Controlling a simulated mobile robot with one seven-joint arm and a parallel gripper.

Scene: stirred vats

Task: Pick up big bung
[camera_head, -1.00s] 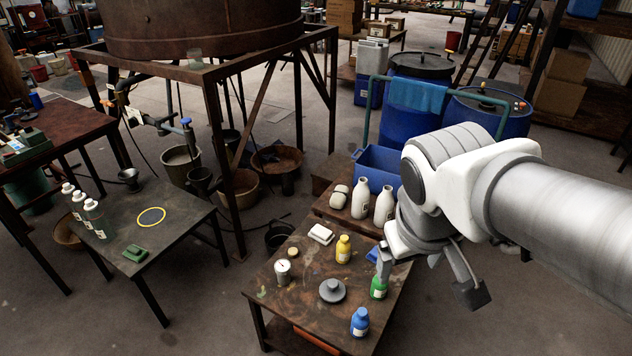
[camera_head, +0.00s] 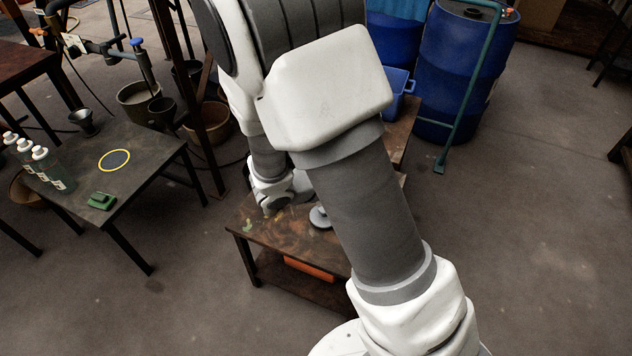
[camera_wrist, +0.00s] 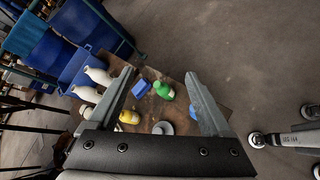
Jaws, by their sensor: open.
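The big bung, a grey round stopper with a raised knob, stands on the low brown table (camera_head: 262,232). In the head view only part of the bung (camera_head: 319,217) shows beside my arm, which hides most of the tabletop. In the wrist view the bung (camera_wrist: 163,128) shows between the bases of my fingers, partly cut off by the gripper body. My gripper (camera_wrist: 160,76) is open and empty, above the table and apart from the bung. In the head view my wrist is over the table's left part, and the fingertips cannot be made out.
Near the bung stand a green bottle (camera_wrist: 164,90), a yellow bottle (camera_wrist: 129,117), a blue block (camera_wrist: 141,88) and a blue bottle (camera_wrist: 194,112) partly behind a finger. Blue drums (camera_head: 462,70) stand behind.

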